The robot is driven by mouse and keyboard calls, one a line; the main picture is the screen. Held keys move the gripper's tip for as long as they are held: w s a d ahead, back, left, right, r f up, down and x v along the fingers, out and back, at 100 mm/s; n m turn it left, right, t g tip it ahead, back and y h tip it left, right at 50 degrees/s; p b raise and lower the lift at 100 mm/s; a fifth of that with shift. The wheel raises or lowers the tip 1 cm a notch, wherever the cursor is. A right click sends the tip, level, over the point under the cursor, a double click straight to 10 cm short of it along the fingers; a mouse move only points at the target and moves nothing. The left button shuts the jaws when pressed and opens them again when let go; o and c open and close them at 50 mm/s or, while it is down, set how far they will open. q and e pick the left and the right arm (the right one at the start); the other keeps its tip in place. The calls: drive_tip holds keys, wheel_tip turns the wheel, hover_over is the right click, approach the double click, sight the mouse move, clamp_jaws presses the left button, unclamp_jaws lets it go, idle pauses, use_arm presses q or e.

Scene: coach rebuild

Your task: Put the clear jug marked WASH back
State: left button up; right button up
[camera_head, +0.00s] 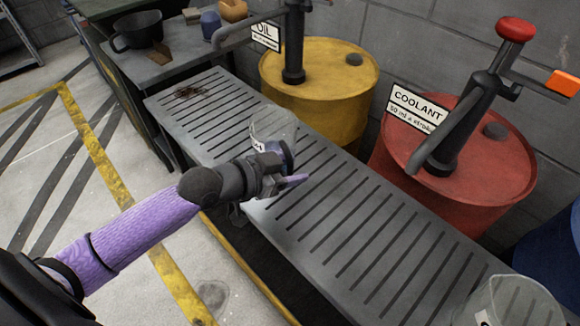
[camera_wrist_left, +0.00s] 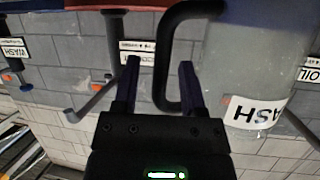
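The clear jug marked WASH (camera_head: 274,121) is at the slatted bench, just beyond my left gripper (camera_head: 293,166). In the left wrist view the jug's body (camera_wrist_left: 228,62) fills the right side, with a white label ending in "ASH". Its black handle (camera_wrist_left: 161,75) passes between the two fingers of my left gripper (camera_wrist_left: 159,62). Gaps show on both sides of the handle, so the fingers look open around it. My gripper hides part of the jug and its base in the head view. My right gripper is not in view.
The slatted metal bench (camera_head: 345,222) runs diagonally. Behind it stand a yellow OIL drum (camera_head: 322,78) and a red COOLANT drum (camera_head: 470,190) with pumps. Another clear vessel (camera_head: 515,303) is at the lower right. A side table at upper left holds a black pot (camera_head: 137,30).

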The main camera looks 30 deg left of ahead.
use_arm(q)
drive_tip(key=shift+r, duration=0.15)
drive_tip(key=p+v, duration=0.6)
drive_tip(key=v, duration=0.5)
drive_tip(key=s+a+f+n+g+y, duration=0.2)
drive_tip(key=s+a+f+y, duration=0.3)
drive_tip(key=f, duration=0.4)
drive_tip(key=s+a+f+n+g+y, duration=0.15)
drive_tip(key=s+a+f, duration=0.25)
drive_tip(key=a+f, duration=0.45)
drive_tip(key=s+d+f+n+g+y, duration=0.1)
drive_tip(key=s+d+f+g, duration=0.2)
drive_tip(key=s+f, duration=0.45)
drive_tip(key=s+d+f+n+g+y, duration=0.1)
drive_tip(key=s+d+f+g, duration=0.15)
drive_tip(key=s+f, duration=0.45)
drive_tip(key=s+d+m+g+h+p, duration=0.1)
drive_tip(key=s+d+g+p, duration=0.2)
drive_tip(key=s+d, duration=0.6)
drive_tip(key=shift+s+f+g, duration=0.15)
drive_tip(key=shift+s+g, duration=0.25)
drive_tip(key=shift+s, duration=0.55)
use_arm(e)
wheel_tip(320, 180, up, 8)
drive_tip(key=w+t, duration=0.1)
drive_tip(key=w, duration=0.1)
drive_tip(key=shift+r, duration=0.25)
